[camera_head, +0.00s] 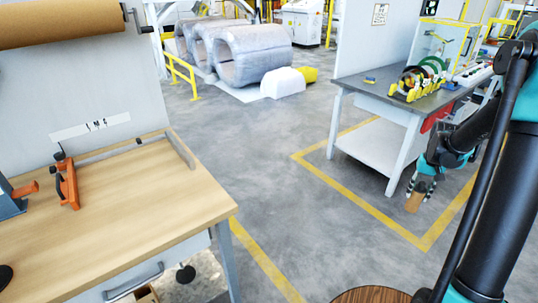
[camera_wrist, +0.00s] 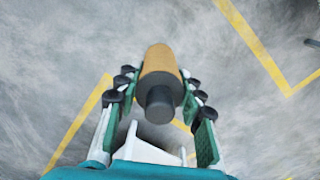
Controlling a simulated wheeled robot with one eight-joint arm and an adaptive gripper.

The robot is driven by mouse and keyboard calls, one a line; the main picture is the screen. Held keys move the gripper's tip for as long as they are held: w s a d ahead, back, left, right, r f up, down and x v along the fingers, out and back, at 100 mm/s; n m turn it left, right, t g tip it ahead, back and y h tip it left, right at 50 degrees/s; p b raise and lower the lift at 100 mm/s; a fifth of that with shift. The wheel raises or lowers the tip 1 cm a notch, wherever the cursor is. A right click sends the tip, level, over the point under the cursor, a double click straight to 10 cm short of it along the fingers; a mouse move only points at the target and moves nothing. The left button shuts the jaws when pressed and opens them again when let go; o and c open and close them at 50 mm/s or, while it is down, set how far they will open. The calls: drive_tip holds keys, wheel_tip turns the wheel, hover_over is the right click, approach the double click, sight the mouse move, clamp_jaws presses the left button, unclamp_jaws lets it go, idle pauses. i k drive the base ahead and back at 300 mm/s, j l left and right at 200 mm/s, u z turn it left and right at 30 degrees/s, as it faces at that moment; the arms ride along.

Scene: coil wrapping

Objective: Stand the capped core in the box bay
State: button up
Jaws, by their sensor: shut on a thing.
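The capped core is a short tan-brown cylinder (camera_wrist: 160,60) with a dark grey cap and a narrower stub facing the wrist camera. My gripper (camera_wrist: 157,78) has its fingers on both sides of the core and is shut on it. In the head view the core (camera_head: 413,202) hangs below my gripper (camera_head: 424,187) at the right, over the grey floor. It is held in the air, clear of both tables. No box bay can be made out for certain.
A wooden bench (camera_head: 110,215) with an orange tool (camera_head: 68,185) stands at the left. A grey-topped table (camera_head: 385,92) with yellow and green coil fixtures (camera_head: 420,80) stands at the right. Large wrapped coils (camera_head: 245,55) are at the back. Open floor lies between the tables.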

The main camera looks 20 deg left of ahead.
sight(143, 169)
drive_tip(key=u, duration=1.45)
